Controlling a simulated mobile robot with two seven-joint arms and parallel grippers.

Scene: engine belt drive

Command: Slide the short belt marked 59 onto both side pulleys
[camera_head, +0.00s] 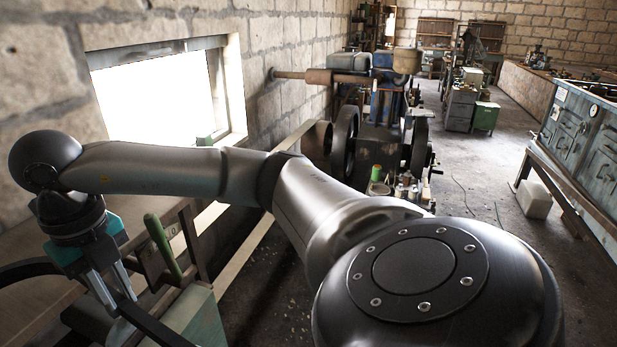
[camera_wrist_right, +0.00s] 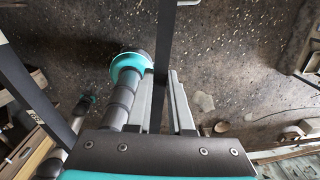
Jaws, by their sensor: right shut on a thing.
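A black belt (camera_head: 152,325) hangs in a loop from my right gripper (camera_head: 122,303), at the lower left of the head view. The right gripper is shut on it, with its fingers pointing down. In the right wrist view the belt (camera_wrist_right: 164,40) runs as a dark strip between the two fingers. My left gripper cannot be identified in either view.
A wooden bench (camera_head: 50,300) and a green-handled lever (camera_head: 162,245) stand close by the gripper. An engine with large dark wheels (camera_head: 343,140) stands farther back, beside the wall. A blue-grey cabinet (camera_head: 575,130) stands at the right. The floor between is mostly open.

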